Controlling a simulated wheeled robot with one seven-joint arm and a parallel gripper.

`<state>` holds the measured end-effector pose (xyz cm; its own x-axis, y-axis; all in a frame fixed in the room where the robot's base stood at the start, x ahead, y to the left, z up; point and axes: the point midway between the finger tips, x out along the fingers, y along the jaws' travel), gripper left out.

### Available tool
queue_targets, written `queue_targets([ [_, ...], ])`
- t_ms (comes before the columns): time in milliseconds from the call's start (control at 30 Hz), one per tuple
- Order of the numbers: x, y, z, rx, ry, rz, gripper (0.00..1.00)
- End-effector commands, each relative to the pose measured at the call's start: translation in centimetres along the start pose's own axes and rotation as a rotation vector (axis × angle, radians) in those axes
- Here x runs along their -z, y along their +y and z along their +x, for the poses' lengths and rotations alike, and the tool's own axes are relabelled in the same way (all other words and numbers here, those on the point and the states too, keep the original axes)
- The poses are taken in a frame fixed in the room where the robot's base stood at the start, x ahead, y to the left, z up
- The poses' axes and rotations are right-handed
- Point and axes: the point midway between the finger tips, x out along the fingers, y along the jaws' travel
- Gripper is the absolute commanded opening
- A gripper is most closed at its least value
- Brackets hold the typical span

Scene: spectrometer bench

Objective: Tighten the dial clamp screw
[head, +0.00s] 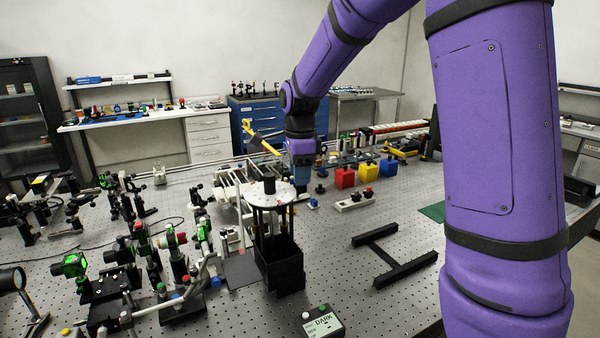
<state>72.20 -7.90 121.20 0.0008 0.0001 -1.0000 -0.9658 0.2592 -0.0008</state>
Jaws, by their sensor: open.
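A white round dial plate (271,193) with a black knob on top sits on a black stand (281,262) at the middle of the bench. My gripper (301,182) points down at the dial's right rear edge. It is open, and its fingertips are small and partly lost against the dial and the parts behind. I cannot tell whether they touch anything. A small blue knob (313,203) lies just right of the dial. I cannot make out for certain which part is the clamp screw.
Optic mounts (120,250) crowd the left of the perforated bench. A control box reading DARK (322,321) is in front. A black H-shaped frame (392,256) lies at right. Red, yellow and blue blocks (367,171) stand behind. Bare bench lies between box and frame.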

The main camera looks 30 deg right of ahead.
Motion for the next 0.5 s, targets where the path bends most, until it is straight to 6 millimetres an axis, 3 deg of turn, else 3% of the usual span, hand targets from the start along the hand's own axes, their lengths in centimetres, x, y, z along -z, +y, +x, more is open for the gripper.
queue_targets([
  [167,0.0,0.0,-0.9,0.001,0.0,0.0,0.43],
  [500,0.0,-0.1,-6.9,0.004,-0.001,-0.001,0.43],
])
